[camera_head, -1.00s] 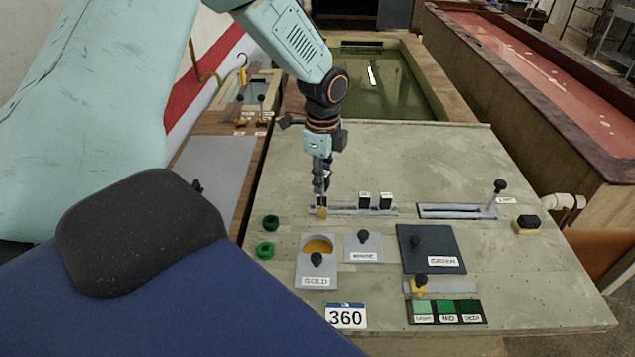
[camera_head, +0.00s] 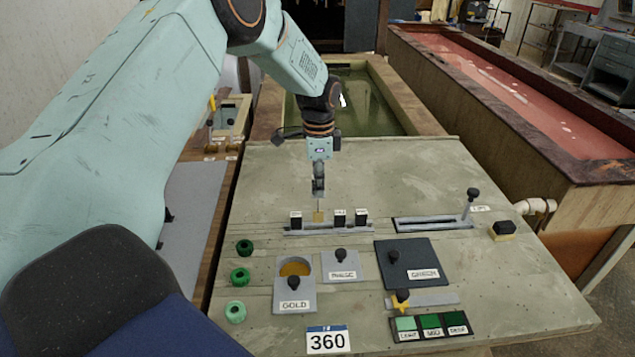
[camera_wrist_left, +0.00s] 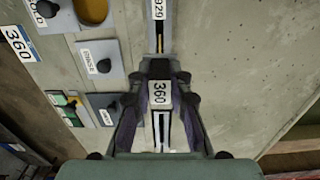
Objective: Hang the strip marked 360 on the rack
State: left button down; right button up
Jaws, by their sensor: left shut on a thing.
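My left gripper (camera_head: 319,193) is shut on a small strip (camera_head: 319,216), which looks gold and hangs below the fingers in the head view. In the left wrist view, a white label reading 360 (camera_wrist_left: 160,92) shows between the fingers (camera_wrist_left: 158,115). The rack (camera_head: 330,230) is a thin grey rail on the sloping panel, with several black pieces with white labels standing on it. The strip is over the rail, between the left piece (camera_head: 296,220) and the middle piece (camera_head: 340,218). I cannot tell whether it touches the rail. My right gripper is out of view.
A tag reading 360 (camera_head: 327,340) is on the panel's front edge. Nearer than the rack are a GOLD plate (camera_head: 295,295), a small labelled plate (camera_head: 342,266) and a dark GREEN plate (camera_head: 408,262). A slotted rail with a knob (camera_head: 432,223) lies to the right.

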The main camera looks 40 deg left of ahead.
aim_at(318, 211)
pick_arm(q)
jog(key=shift+s+d+r, duration=0.1)
jog(key=shift+r, duration=0.05)
dwell(0.3)
jog(key=shift+f, duration=0.2)
jog(key=shift+f, duration=0.55)
jog(key=shift+f+b, duration=0.75)
jog(key=shift+f, duration=0.35)
jog(key=shift+f+b, duration=0.55)
jog(key=shift+f, duration=0.4)
jog(key=shift+f+b, duration=1.45)
jog(key=shift+f, duration=0.95)
jog(key=shift+f+b, duration=0.3)
jog(key=shift+f, duration=0.25)
jog(key=c, duration=1.2)
grip_release()
